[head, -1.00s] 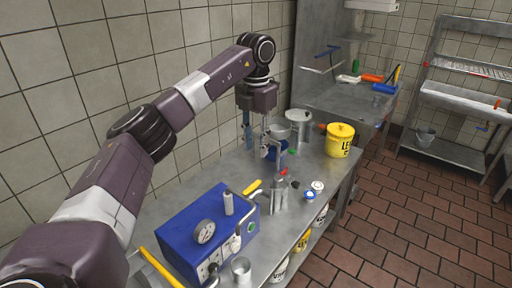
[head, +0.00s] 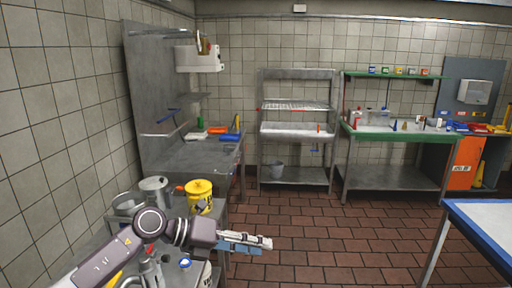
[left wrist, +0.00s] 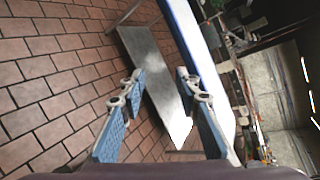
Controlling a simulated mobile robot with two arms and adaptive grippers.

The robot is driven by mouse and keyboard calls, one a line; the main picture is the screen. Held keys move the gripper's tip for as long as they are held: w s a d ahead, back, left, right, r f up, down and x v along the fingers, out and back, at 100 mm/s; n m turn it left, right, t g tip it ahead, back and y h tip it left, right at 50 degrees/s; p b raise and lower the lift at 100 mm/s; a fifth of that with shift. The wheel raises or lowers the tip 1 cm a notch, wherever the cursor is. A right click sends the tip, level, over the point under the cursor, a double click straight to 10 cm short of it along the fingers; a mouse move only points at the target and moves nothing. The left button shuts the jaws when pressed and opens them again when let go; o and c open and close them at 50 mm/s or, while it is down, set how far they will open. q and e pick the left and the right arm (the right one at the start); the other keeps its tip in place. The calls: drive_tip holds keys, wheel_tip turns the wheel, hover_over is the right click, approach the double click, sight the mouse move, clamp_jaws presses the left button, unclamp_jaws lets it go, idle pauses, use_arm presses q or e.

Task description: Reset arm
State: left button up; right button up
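My left gripper (head: 262,243) is at the bottom middle of the head view. It points right, past the edge of the steel table and over the tiled floor. In the left wrist view, the two blue-padded fingers of my left gripper (left wrist: 159,76) are apart with nothing between them. My right gripper is in neither view.
A yellow bucket (head: 199,195) and a metal pot (head: 155,190) stand on the steel table just behind my left arm. A blue-edged table (head: 485,222) is at the right. Open brick-tiled floor (head: 330,240) lies between.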

use_arm(q)
drive_tip(key=s+d+r+n+t+h, duration=0.2)
drive_tip(key=d+r+n+t+h, duration=0.25)
drive_tip(key=r+n+t, duration=0.3)
drive_tip(key=w+a+f+n+t+y, duration=0.2)
drive_tip(key=a+f+n+t+y, duration=0.2)
drive_tip(key=a+n+t+y, duration=1.05)
drive_tip(key=s+a+f+n+g+y, duration=0.1)
drive_tip(key=s+a+f+n+g, duration=0.3)
drive_tip(key=f+n+g, duration=0.25)
drive_tip(key=s+a+f+n+g+y, duration=0.2)
drive_tip(key=s+a+f+n+g, duration=0.25)
drive_tip(key=f, duration=0.35)
drive_tip(key=s+a+f+n+g, duration=0.15)
drive_tip(key=s+f+g, duration=0.5)
drive_tip(key=s, duration=0.65)
drive_tip(key=s+f+n+g, duration=0.35)
drive_tip(key=s+f, duration=0.55)
drive_tip(key=s, duration=0.5)
wheel_tip(320, 180, down, 30)
drive_tip(key=s+r+g+b, duration=0.1)
drive_tip(key=s+g+b, duration=0.1)
drive_tip(key=b, duration=0.1)
drive_tip(key=s+a+f+m+g+b, duration=0.1)
drive_tip(key=s+a+f, duration=0.2)
drive_tip(key=s+f, duration=1.3)
drive_tip(key=shift+s+a+f, duration=0.15)
drive_tip(key=shift+s+f, duration=0.05)
drive_tip(key=shift+f, duration=0.5)
